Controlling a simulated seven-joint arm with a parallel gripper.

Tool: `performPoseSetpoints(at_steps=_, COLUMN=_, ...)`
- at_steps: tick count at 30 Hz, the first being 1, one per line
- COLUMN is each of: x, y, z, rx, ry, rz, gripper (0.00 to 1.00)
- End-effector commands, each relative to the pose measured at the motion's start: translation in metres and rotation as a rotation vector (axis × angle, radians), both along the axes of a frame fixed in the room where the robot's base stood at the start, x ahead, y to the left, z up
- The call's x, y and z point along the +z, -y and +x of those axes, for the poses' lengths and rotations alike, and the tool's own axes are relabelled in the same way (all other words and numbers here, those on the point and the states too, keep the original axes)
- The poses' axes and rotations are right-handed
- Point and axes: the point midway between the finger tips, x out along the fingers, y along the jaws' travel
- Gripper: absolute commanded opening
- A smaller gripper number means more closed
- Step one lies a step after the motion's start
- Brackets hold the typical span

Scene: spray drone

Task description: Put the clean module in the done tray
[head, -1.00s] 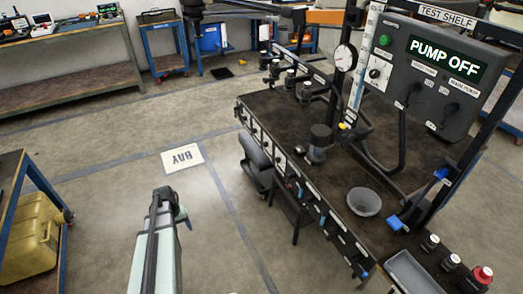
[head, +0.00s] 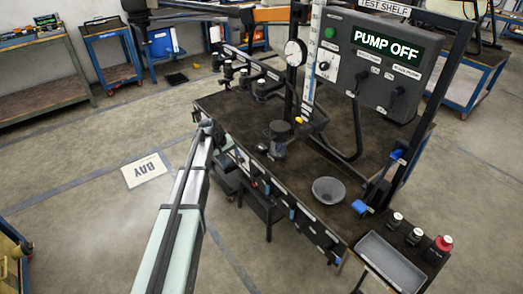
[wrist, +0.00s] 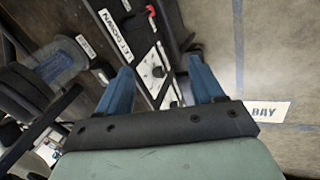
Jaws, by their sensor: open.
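My gripper (wrist: 160,85) is open, with two blue fingers spread apart and nothing between them. In the wrist view it is above the front side of the test bench, near a labelled strip. In the head view my arm reaches up to the bench's left edge. Several small dark modules with pale labels (head: 245,78) stand along the bench's back left side. I cannot tell which module is the clean one. A grey rectangular tray (head: 368,244) sits at the bench's front right; its label is not readable, so I cannot tell whether it is the done tray.
A dark canister (head: 282,138) and a grey bowl (head: 328,191) stand on the bench. A gauge (head: 296,52) and a panel reading "PUMP OFF" (head: 388,42) rise behind.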

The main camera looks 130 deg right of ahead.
Motion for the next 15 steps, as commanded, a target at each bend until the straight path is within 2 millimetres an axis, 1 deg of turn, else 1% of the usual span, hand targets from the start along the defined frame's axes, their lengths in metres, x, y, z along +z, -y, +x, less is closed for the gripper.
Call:
performPoseSetpoints(at_steps=1, x=0.013, y=0.013, z=-0.017, rx=0.044, ry=-0.026, rz=0.019, gripper=0.67)
performPoseSetpoints(at_steps=6, x=0.038, y=0.037, z=-0.047, rx=0.223, ry=-0.095, rz=0.122, gripper=0.67)
performPoseSetpoints(at_steps=8, x=0.042, y=0.043, z=-0.057, rx=0.294, ry=-0.114, rz=0.172, gripper=0.67)
performPoseSetpoints(at_steps=12, x=0.046, y=0.054, z=-0.079, rx=0.494, ry=-0.151, rz=0.321, gripper=0.67)
performPoseSetpoints(at_steps=15, x=0.05, y=0.056, z=-0.089, rx=0.654, ry=-0.167, rz=0.443, gripper=0.67)
